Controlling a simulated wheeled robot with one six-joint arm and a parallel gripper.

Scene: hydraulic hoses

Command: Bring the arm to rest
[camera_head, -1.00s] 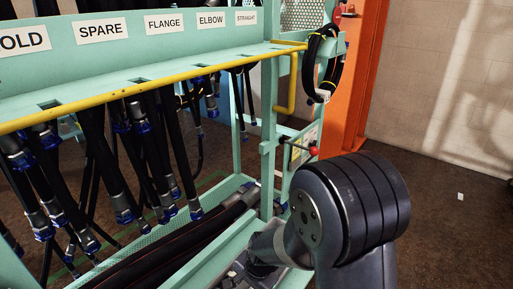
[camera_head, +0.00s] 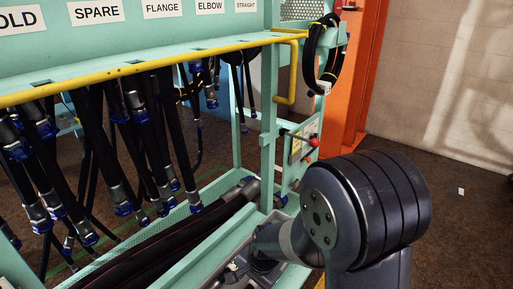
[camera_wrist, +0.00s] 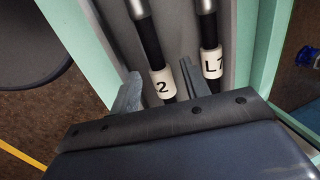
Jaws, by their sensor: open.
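My gripper (camera_wrist: 160,88) shows in the wrist view with its two fingers apart. Between and beyond the fingers lie two black hoses in a grey tray (camera_wrist: 180,35). One hose (camera_wrist: 147,38) carries a white tag marked 2, partly covered by my gripper. The other hose (camera_wrist: 209,32) carries a white tag that reads L and a cut-off character. Neither hose is clearly held. In the head view my arm's dark joint (camera_head: 365,205) stands at the lower right, and the gripper's fingers cannot be made out there.
A pale green rack (camera_head: 150,60) with a yellow rail holds several hanging hoses (camera_head: 120,150) under labels such as SPARE and FLANGE. Thick hoses lie on its lower shelf. An orange post (camera_head: 362,80) stands behind. The floor (camera_head: 460,195) at right is mostly clear.

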